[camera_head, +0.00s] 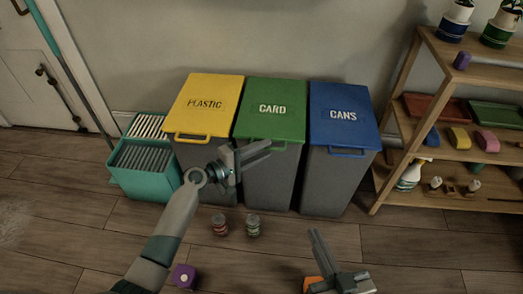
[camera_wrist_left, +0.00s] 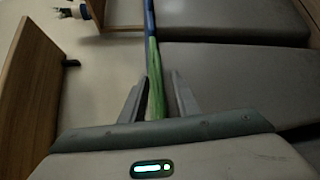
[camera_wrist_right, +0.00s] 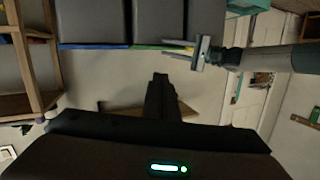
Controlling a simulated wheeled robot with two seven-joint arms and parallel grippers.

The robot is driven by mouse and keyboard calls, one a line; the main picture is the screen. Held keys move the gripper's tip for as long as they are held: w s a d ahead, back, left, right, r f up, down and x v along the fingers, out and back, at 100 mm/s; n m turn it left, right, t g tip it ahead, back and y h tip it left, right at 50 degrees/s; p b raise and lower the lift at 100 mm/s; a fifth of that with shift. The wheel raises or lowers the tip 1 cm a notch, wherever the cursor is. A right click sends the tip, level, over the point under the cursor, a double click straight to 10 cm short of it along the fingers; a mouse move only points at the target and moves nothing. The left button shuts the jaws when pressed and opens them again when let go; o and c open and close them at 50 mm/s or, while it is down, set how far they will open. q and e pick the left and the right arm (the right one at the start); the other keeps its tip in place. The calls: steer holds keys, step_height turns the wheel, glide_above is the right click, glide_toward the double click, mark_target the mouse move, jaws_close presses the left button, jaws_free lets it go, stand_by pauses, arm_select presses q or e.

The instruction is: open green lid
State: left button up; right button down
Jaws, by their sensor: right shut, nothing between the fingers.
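The green lid (camera_head: 272,108), marked CARD, lies closed on the middle grey bin, with a green handle at its front edge. My left gripper (camera_head: 262,152) is at that front edge and partly covers the handle. In the left wrist view the green lid's edge (camera_wrist_left: 155,80) shows between the two spread fingers (camera_wrist_left: 157,100), with gaps on both sides. My right gripper (camera_head: 316,236) is low over the floor, away from the bins; its fingers are together and empty in the right wrist view (camera_wrist_right: 160,92).
A yellow PLASTIC lid (camera_head: 206,103) and a blue CANS lid (camera_head: 343,114) flank the green one. A teal crate (camera_head: 150,185) stands left, a wooden shelf (camera_head: 455,83) right. Two cans (camera_head: 220,227) (camera_head: 253,228), a purple cube (camera_head: 183,276) and an orange object (camera_head: 311,285) are on the floor.

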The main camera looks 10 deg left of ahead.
arm_select(q)
steer(key=shift+c, duration=0.7)
jaws_close()
